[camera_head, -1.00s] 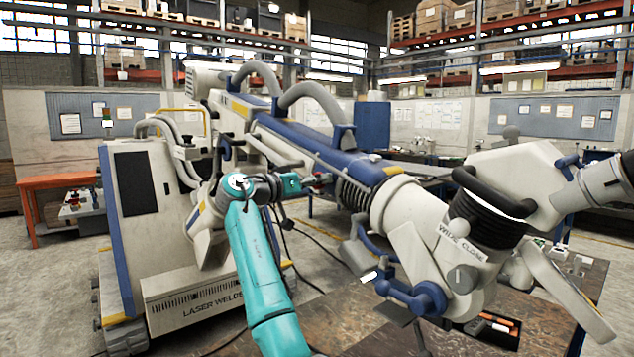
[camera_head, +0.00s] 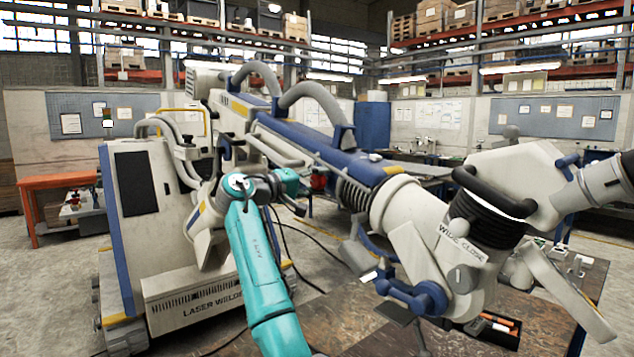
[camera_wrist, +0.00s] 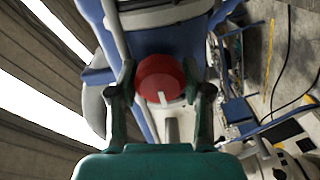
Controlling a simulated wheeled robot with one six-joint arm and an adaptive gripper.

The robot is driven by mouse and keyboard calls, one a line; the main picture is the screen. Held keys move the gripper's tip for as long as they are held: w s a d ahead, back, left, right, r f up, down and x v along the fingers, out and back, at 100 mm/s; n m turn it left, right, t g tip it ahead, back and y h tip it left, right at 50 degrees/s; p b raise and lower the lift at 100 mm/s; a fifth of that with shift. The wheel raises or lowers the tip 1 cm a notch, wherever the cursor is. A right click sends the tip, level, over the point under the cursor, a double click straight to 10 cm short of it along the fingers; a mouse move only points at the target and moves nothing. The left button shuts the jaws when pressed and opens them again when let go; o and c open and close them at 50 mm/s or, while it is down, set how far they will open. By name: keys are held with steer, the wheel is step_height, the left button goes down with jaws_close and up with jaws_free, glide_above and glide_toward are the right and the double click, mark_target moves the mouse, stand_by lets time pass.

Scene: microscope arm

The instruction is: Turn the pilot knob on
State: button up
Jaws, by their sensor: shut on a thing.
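The pilot knob is a round red knob (camera_wrist: 161,76) with a small white mark on its lower edge in the wrist view. It sits on the blue and white arm of the laser welder. In the head view it is a small red patch (camera_head: 318,182) just right of my wrist. My gripper (camera_wrist: 160,80) has one dark green finger on each side of the knob and is shut on it. In the head view my gripper (camera_head: 303,190) is small, and its finger contact is hard to make out.
The laser welder cabinet (camera_head: 150,220) stands at left, and its long blue arm (camera_head: 335,155) runs to the white head at right. Dark cables hang behind my arm. An orange table (camera_head: 50,182) is at far left. A workbench (camera_head: 560,310) with small items is at lower right.

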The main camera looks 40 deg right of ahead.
steer(key=shift+n, duration=0.7)
steer(key=o, duration=1.2)
steer(key=shift+c, duration=0.2)
steer(key=a, duration=1.2)
steer(key=shift+s, duration=0.15)
